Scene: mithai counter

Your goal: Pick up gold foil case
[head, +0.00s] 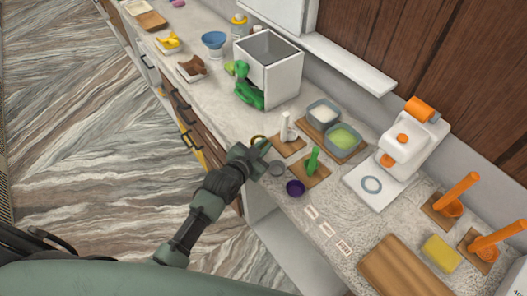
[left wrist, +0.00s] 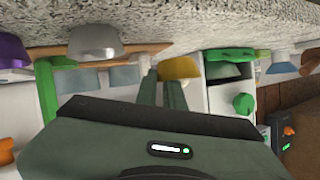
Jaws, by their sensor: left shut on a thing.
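The gold foil case (head: 256,138) is at the front edge area of the counter in the head view, mostly hidden by my left gripper. In the left wrist view the gold case (left wrist: 181,68) sits at the fingertips. My left gripper (head: 262,147) is shut on it; its fingers (left wrist: 160,84) also show in the left wrist view. I cannot tell whether the case touches the counter. A silver case (head: 277,168) stands just beside the gripper, and a purple case (head: 295,188) stands further along. My right gripper is not in view.
Wooden boards with a white stamp (head: 287,130) and a green stamp (head: 312,162) lie just behind the cases. A white open box (head: 283,82) and a green object (head: 246,88) stand further back. Small labels (head: 327,229) lie on the counter (head: 290,215).

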